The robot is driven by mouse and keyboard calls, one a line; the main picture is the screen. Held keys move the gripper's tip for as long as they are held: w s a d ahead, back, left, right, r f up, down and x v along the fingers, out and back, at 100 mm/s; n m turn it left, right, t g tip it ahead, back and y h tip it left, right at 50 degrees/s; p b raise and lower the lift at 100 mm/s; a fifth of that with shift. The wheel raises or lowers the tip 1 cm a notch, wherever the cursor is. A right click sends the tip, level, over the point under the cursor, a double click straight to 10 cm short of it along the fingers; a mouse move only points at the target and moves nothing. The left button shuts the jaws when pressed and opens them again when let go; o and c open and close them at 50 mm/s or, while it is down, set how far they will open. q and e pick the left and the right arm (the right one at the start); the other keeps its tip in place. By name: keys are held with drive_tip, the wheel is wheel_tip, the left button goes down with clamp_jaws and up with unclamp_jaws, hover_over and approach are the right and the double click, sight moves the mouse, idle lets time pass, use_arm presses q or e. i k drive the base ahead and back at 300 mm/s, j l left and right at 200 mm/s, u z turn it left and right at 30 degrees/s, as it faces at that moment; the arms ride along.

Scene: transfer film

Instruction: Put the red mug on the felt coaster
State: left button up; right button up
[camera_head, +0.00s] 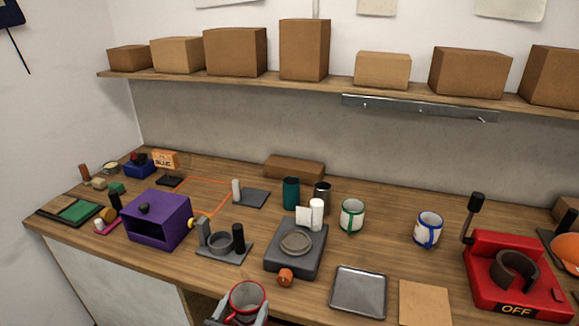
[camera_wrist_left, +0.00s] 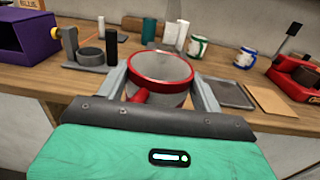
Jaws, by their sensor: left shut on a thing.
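The red mug (camera_head: 247,299) is pale grey with a red rim and red handle, and looks empty and roughly upright. My left gripper (camera_head: 242,314) is shut on it at the front edge of the bench, bottom centre of the head view. In the left wrist view the mug (camera_wrist_left: 160,70) sits between the two grey fingers of the gripper (camera_wrist_left: 160,92), its handle towards the wrist. A flat tan square (camera_head: 424,304) lies at the front right; it may be the felt coaster, but its material is unclear. It also shows in the wrist view (camera_wrist_left: 271,101). My right gripper is out of view.
A metal tray (camera_head: 358,291) lies between mug and tan square. A grey scale-like device (camera_head: 295,250) and small orange knob stand behind the mug. Green-trimmed (camera_head: 352,215) and blue-trimmed (camera_head: 428,229) mugs stand farther back. A red press (camera_head: 515,275) stands at right.

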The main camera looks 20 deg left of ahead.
sight(77, 212)
drive_tip(key=j, duration=0.7)
drive_tip(key=i+j, duration=0.15)
drive_tip(key=j, duration=1.3)
drive_tip(key=i+u, duration=0.05)
